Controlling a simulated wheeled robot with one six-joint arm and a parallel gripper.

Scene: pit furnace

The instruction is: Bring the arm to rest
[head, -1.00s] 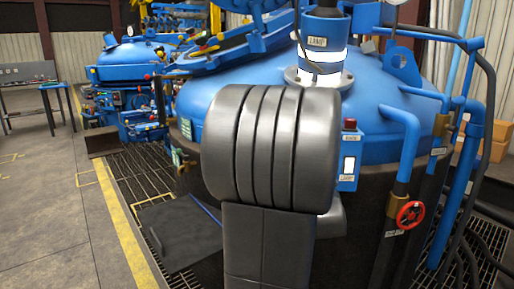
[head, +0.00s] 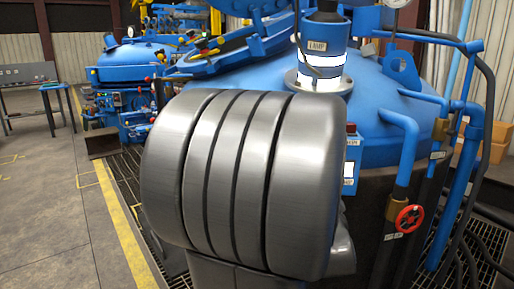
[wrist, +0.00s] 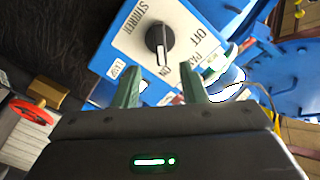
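My gripper (wrist: 158,82) shows in the wrist view with its two green fingers apart and nothing held between them. Beyond the fingertips is a blue control box (wrist: 122,50) with a white face marked STIRRER, OFF and ON. Its black rotary knob (wrist: 158,42) has a white line pointing down toward ON. The fingers appear short of the knob, though the exact gap is hard to tell. In the head view, my arm's large grey link hides the gripper and part of the control box (head: 351,165).
The big blue furnace vessel (head: 375,105) stands close behind my arm. A red handwheel (head: 409,217) and blue pipes (head: 401,150) are to the right; the handwheel also shows in the wrist view (wrist: 30,111). Open floor (head: 50,200) lies left, past a yellow line.

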